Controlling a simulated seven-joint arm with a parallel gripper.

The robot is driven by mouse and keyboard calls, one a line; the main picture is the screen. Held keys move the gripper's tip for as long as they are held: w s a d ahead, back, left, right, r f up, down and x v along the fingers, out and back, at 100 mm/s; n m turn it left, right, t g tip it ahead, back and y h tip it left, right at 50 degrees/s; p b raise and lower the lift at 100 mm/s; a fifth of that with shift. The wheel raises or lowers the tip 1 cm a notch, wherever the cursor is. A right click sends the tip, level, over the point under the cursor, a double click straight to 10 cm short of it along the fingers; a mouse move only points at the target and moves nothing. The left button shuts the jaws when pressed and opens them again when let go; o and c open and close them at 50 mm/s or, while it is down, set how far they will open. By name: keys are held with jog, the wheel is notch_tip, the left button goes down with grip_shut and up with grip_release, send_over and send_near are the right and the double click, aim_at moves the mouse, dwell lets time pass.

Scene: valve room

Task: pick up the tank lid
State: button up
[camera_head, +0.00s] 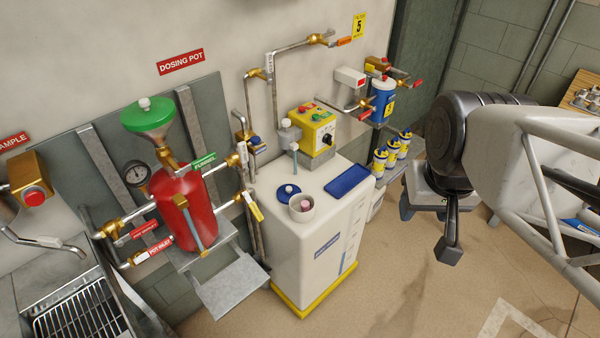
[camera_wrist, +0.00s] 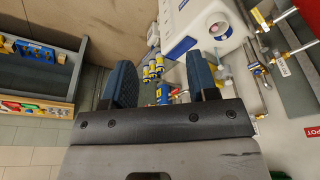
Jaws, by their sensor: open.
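The tank lid, a small round blue disc with a pale knob (camera_head: 289,191), lies on top of the white tank (camera_head: 290,240). It lies beside the tank's round pale neck (camera_head: 303,207), which has something pink inside. My gripper (camera_head: 428,232) is to the right of the tank, well apart from the lid. In the wrist view its two dark fingers (camera_wrist: 162,75) are spread with nothing between them.
A blue tray (camera_head: 349,180) lies on the tank top. A yellow control box (camera_head: 312,131) and a small upright fitting (camera_head: 290,134) stand behind. The red dosing pot (camera_head: 187,212) with green funnel (camera_head: 147,116) is left. Yellow-blue bottles (camera_head: 391,152) stand right. Floor between tank and gripper is clear.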

jog(key=shift+w, duration=0.1)
jog(key=n+g+y, duration=0.2)
jog(key=n+g, duration=0.1)
jog(key=n, duration=1.5)
send_over(290, 187)
jog(key=d, duration=0.1)
notch_tip(290, 187, down, 32)
jog(key=shift+d+r, duration=0.15)
jog(key=shift+r, duration=0.1)
jog(key=shift+a+f, duration=0.2)
jog(key=shift+f, duration=1.1)
